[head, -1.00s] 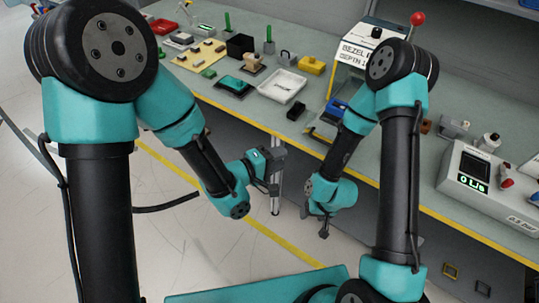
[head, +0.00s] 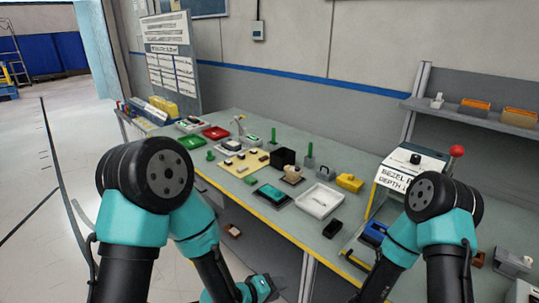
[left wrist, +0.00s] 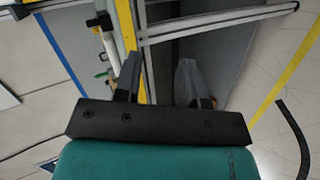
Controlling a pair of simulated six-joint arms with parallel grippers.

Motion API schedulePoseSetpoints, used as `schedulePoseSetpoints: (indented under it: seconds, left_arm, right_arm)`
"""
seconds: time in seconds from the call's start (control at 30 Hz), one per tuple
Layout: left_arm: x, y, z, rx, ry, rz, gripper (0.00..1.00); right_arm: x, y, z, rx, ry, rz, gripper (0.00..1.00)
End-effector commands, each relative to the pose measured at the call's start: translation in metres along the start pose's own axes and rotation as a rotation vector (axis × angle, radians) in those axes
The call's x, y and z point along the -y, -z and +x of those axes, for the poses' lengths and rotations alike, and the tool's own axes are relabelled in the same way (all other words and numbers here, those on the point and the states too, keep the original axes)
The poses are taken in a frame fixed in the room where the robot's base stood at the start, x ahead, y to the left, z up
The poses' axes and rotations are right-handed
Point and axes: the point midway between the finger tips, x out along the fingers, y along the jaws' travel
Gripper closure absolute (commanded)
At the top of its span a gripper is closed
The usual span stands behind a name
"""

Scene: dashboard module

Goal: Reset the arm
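My left arm comes down at the left of the head view, and its gripper (head: 272,288) shows only partly at the bottom edge, in front of the bench. In the left wrist view the two fingers of the left gripper (left wrist: 159,66) stand apart with nothing between them. My right arm (head: 440,228) comes down at the right of the head view. Its lower end leaves the bottom edge, so the right gripper is out of sight.
The bench (head: 270,215) holds a white tray (head: 320,200), a teal part (head: 271,192), a yellow block (head: 349,182) and a press labelled for bezel depth (head: 392,182). A shelf (head: 470,115) is at the right.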

Motion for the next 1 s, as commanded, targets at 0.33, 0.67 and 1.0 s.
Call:
schedulePoseSetpoints:
  seconds: [0.33, 0.67, 1.0]
  left_arm:
    - [0.181, 0.038, -0.074, 0.033, 0.493, 0.154, 0.62]
    - [0.282, 0.006, -0.148, 0.28, 0.716, 0.177, 0.62]
    - [0.289, 0.0, -0.155, 0.315, 0.726, 0.181, 0.62]
  right_arm:
    - [0.0, 0.0, 0.0, 0.0, 0.0, 0.0, 0.38]
    - [0.0, 0.0, 0.0, 0.0, 0.0, 0.0, 0.38]
    - [0.0, 0.0, 0.0, 0.0, 0.0, 0.0, 0.38]
